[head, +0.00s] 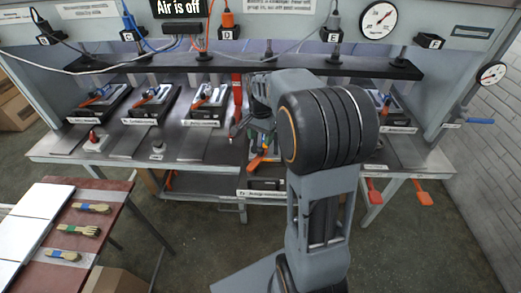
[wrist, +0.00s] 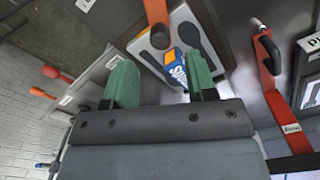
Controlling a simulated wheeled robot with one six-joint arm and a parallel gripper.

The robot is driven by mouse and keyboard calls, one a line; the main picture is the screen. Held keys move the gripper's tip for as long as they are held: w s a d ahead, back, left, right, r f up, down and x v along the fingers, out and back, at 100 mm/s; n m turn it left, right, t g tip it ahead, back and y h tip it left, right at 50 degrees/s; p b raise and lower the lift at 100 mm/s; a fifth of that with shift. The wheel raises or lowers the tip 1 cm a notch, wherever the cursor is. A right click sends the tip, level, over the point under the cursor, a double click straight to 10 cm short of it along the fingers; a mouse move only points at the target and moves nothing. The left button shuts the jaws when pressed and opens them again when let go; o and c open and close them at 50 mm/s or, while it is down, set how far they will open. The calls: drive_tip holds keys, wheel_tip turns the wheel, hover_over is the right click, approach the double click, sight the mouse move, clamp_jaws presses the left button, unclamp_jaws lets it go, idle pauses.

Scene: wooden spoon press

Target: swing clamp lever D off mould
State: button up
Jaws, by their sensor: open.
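In the wrist view a pale mould (wrist: 150,52) with dark spoon-shaped recesses lies just beyond the fingers. A blue and orange block (wrist: 176,66) shows on it between them. An orange-red lever (wrist: 156,12) reaches over the mould's edge from the top of the picture; I cannot tell for sure if it is clamp lever D. In the head view my gripper (head: 260,137) is low at the bench, close to an orange lever (head: 256,161); my arm hides most of that station.
A second red lever (wrist: 270,68) with a black grip stands right of the mould in the wrist view. More moulds with orange levers (head: 207,95) line the bench to the left. A side table (head: 112,235) holds several wooden utensils. Red handles (head: 374,190) hang at the bench's front right.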

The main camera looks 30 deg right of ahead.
sight(261, 149)
drive_tip(key=shift+f, duration=3.1)
clamp_jaws()
